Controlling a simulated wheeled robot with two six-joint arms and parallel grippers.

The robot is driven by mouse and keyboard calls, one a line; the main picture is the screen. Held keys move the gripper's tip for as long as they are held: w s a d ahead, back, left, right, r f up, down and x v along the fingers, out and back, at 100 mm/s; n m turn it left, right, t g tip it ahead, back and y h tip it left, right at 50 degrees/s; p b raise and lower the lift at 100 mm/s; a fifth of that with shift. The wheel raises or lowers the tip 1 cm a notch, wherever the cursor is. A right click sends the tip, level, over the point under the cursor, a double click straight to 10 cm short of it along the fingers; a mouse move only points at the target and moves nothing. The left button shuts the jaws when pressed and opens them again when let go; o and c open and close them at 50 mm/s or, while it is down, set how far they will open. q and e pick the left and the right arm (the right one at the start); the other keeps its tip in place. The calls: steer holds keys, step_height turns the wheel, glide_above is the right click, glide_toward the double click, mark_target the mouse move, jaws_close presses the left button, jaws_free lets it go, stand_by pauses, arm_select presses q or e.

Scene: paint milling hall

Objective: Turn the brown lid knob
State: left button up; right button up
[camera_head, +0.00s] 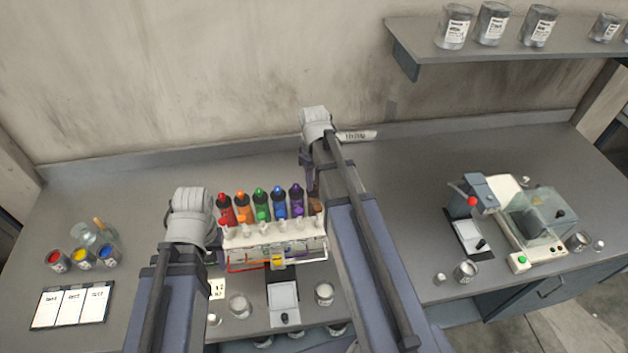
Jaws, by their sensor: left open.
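A row of coloured bottles with dark pointed lids stands in a white rack (275,240): red, orange, green, blue, purple (297,197) and, at the right end, brown (316,206). The brown bottle is partly hidden by my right arm, and its lid knob cannot be made out clearly. My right gripper (309,180) points down at the brown bottle's top; whether it touches or grips the knob cannot be told. My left gripper (214,238) is open beside the rack's left end, its fingers mostly hidden by its wrist.
Small paint pots (80,257) and a chart (71,306) lie at the left. A flat device (284,297) and jars (324,293) stand in front of the rack. A machine (530,220) stands at the right. A shelf (520,45) holds cans. The bench behind the rack is mostly clear.

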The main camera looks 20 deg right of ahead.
jaws_close()
steer(key=shift+m, duration=0.3)
steer(key=m, duration=0.9)
stand_by(0.3)
steer(key=shift+m, duration=0.3)
steer(key=o, duration=0.5)
jaws_free()
steer(key=shift+r, duration=0.1)
